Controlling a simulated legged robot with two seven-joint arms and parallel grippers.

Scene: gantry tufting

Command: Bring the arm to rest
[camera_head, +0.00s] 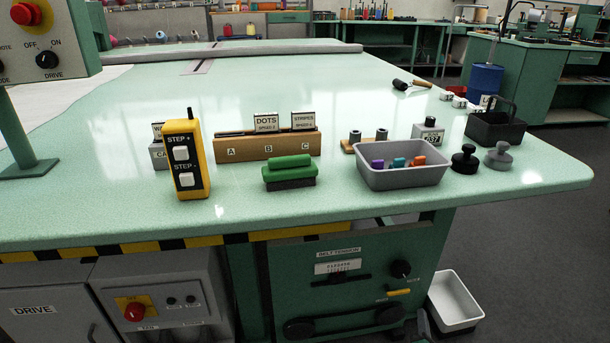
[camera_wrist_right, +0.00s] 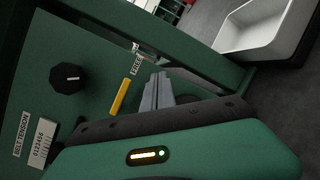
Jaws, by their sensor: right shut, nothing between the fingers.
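My right gripper (camera_wrist_right: 158,82) shows in the right wrist view with its two grey fingers together and nothing between them. Its fingers are close to the green belt tension panel (camera_wrist_right: 95,45), beside a yellow lever (camera_wrist_right: 122,97) marked FREE; I cannot tell whether they touch anything. A black knob (camera_wrist_right: 68,78) is farther left on the panel. In the head view the panel (camera_head: 365,290) is below the table edge, with its yellow lever (camera_head: 400,292) low on the right. The right gripper is hard to pick out there. My left gripper is not in view.
Above the panel, the green tabletop (camera_head: 340,215) holds a yellow pendant (camera_head: 185,155), a card rack (camera_head: 265,146), a green-handled brush (camera_head: 289,170) and a grey tray (camera_head: 402,178). A white bin (camera_head: 455,300) stands right of the panel. Open floor lies farther right.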

